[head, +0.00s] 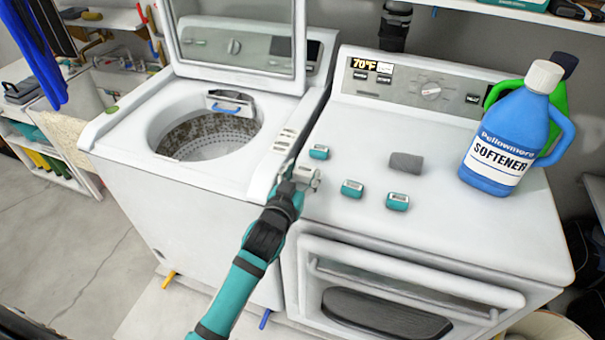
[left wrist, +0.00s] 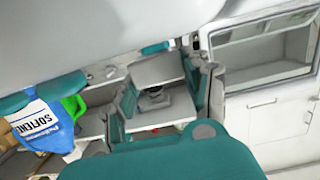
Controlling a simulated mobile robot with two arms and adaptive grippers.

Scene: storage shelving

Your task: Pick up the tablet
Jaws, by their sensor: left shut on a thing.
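Small teal-and-grey tablets lie on the white dryer top (head: 455,218): one at the back left (head: 319,152), one nearer the front (head: 352,188) and one to its right (head: 397,201). My left gripper (head: 304,176) is at the dryer's left edge, beside the washer, left of these tablets. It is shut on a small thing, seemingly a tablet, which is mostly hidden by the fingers. In the left wrist view the gripper's fingers (left wrist: 165,100) show at the middle, and the held thing is not clear. My right gripper is not in view.
The washer (head: 130,125) stands open on the left with its lid up. A grey block (head: 406,163) lies on the dryer. A blue softener bottle (head: 505,135) stands at its right, with a green bottle (head: 561,105) behind it. The dryer's front middle is clear.

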